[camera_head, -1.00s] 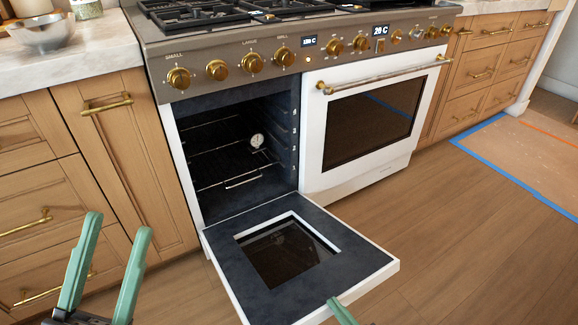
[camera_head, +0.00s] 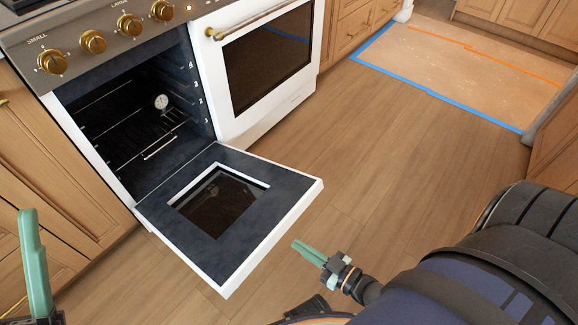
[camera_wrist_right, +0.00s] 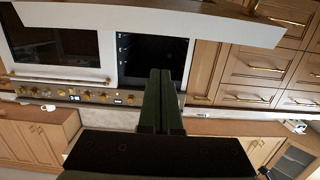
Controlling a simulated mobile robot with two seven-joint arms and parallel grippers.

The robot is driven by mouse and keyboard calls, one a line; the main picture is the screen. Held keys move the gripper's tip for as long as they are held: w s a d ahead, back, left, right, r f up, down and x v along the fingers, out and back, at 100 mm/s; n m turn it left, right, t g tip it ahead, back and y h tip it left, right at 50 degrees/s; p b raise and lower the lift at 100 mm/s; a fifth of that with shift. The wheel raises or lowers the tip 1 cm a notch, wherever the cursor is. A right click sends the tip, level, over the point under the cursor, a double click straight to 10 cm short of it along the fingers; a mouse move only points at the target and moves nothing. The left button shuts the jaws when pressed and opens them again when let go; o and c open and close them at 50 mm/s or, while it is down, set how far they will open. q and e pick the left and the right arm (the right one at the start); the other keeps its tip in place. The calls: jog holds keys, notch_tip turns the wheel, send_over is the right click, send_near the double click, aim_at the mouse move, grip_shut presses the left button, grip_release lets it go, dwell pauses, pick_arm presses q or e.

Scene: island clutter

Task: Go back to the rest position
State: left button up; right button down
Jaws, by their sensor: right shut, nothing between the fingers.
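My right gripper (camera_head: 300,248) is in the lower middle of the head view, right of the lowered oven door (camera_head: 256,182). Its green fingers are together with nothing between them. They also show shut in the right wrist view (camera_wrist_right: 160,75). My left gripper (camera_head: 34,262) shows at the lower left edge of the head view. Only one upright green finger is clear, so its opening cannot be judged. No object is seen at it.
The left oven (camera_head: 130,115) is open, with racks and a round dial thermometer (camera_head: 161,102) inside. Its door juts out low over the floor. The white right oven door (camera_head: 220,100) is shut. Wooden floor (camera_head: 350,160) lies clear to the right, towards a taped-off patch (camera_head: 460,70).

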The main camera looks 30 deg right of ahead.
jog(key=shift+s+d, duration=0.1)
jog(key=shift+s, duration=0.15)
